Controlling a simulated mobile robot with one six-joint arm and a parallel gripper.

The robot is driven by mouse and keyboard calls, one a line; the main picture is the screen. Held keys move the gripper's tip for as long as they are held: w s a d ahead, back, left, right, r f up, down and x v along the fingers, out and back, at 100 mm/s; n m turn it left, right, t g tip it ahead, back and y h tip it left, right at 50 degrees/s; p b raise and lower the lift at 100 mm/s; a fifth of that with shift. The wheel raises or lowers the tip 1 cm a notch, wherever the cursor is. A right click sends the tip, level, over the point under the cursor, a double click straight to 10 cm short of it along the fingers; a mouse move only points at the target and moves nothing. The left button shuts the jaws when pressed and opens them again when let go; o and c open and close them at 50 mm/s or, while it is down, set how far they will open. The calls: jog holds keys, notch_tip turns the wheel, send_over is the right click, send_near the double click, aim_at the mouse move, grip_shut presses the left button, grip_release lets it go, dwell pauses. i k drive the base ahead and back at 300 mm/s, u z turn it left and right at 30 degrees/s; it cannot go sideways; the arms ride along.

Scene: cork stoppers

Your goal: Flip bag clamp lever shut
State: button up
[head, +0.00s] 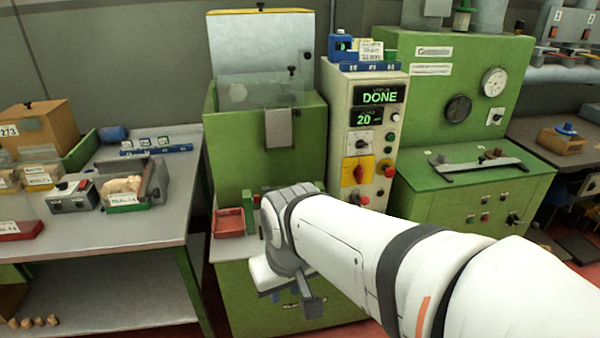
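My white arm reaches in from the lower right, and its grey wrist is in front of the green machine (230,160) with the raised white lid (260,40). My gripper (293,298) hangs below the wrist, in front of the machine's lower green cabinet. Its dark fingers are small and partly hidden, so its opening cannot be told. I cannot make out a bag clamp or its lever; my arm and wrist cover part of the machine's front. A grey flap or cloth (279,128) hangs on the machine's front edge, above my wrist.
A red tray (229,223) sits left of my wrist. The control panel (378,115) right of the machine reads DONE and 20. A grey table (120,225) with boxes stands left, its front part clear. Another green machine (440,205) stands right.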

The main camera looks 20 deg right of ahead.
aim_at(365, 200)
jog(key=z, duration=0.75)
jog(key=i, duration=1.25)
jog(key=z, duration=0.75)
